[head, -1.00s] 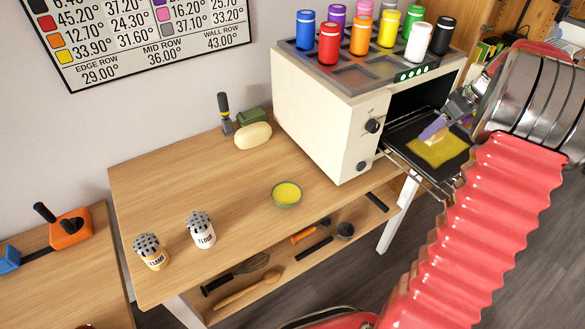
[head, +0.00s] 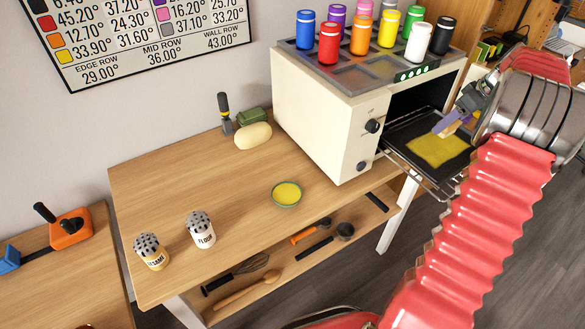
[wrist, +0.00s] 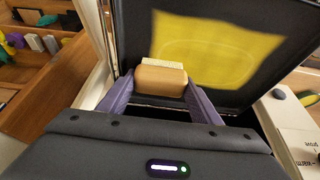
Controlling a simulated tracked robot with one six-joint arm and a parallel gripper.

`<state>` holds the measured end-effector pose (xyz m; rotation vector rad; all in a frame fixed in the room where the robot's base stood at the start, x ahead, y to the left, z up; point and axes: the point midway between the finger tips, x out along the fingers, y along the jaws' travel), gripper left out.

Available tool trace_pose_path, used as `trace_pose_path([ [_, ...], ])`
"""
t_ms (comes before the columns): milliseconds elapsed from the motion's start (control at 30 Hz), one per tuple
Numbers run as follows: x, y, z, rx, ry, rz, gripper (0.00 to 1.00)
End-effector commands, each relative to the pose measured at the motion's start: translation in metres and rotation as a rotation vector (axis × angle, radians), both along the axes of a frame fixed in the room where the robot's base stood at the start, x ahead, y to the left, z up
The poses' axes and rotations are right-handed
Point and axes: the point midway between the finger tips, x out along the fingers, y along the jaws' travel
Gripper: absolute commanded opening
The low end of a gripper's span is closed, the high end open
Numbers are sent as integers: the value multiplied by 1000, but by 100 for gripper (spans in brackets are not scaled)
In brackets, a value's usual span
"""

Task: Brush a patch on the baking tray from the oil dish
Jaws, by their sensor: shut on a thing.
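The dark baking tray (head: 405,133) sits on the pulled-out rack at the open front of the white oven. A yellow oil patch (head: 440,150) covers part of it; the patch also shows in the wrist view (wrist: 215,48). My gripper (head: 447,127) is over the tray, its purple fingers shut on the brush's wooden handle (wrist: 160,81). The pale bristles (wrist: 172,62) show just beyond the handle, near the patch's edge; I cannot tell whether they touch the tray. The oil dish (head: 287,194), a small green bowl with yellow oil, stands on the wooden table.
The oven (head: 325,120) carries several coloured jars on top. Flour (head: 200,231) and sesame (head: 150,253) shakers stand at the table's front left. Dough (head: 253,136) lies at the back. Utensils lie on the shelf below.

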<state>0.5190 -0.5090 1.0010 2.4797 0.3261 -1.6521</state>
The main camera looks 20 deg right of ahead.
Motion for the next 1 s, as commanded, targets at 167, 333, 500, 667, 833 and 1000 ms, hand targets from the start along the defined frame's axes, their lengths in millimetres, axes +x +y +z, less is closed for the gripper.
trace_pose_path([
  [167, 1, -4, 0, 0, 1, 0, 40],
  [333, 1, -4, -1, 1, 1, 0, 40],
  [500, -2, 5, 0, 1, 1, 2, 40],
  [667, -6, 23, 0, 1, 1, 2, 40],
  [833, -11, 40, 0, 1, 1, 2, 40],
  [1000, -12, 43, 0, 0, 1, 1, 40],
])
